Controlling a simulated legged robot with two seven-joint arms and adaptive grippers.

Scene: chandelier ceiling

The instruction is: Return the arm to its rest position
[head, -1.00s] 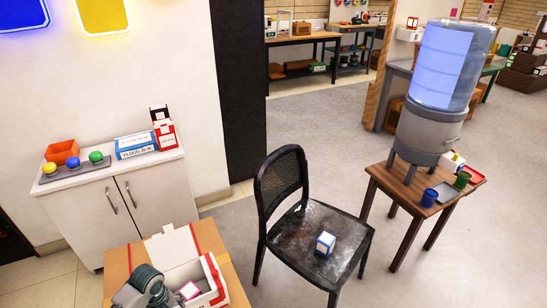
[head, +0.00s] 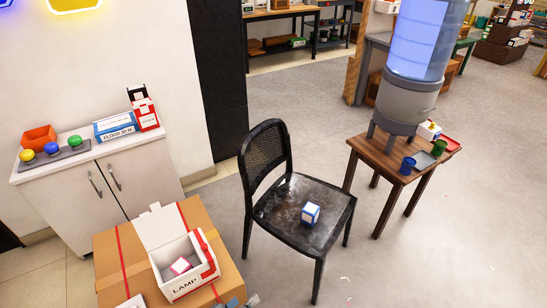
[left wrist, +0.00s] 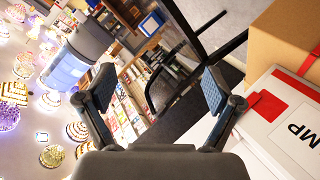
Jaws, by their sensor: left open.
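My left gripper (left wrist: 160,90) is open in the left wrist view, with its two blue-padded fingers spread and nothing between them. In the head view only its tips (head: 244,302) show at the bottom edge, just right of the white lamp box. The open white lamp box (head: 193,284) stands on a cardboard box (head: 115,262), with a pink and white item (head: 180,265) inside. The lamp box also shows at the right of the left wrist view (left wrist: 285,130), apart from the fingers. Most of my left arm is hidden below the head view. My right gripper is not in view.
A black chair (head: 290,215) holds a blue and white cube (head: 310,213). A wooden table (head: 375,152) bears a water dispenser (head: 400,105) and cups. A white cabinet (head: 150,185) with balls and boxes stands at left. Floor is clear between chair and table.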

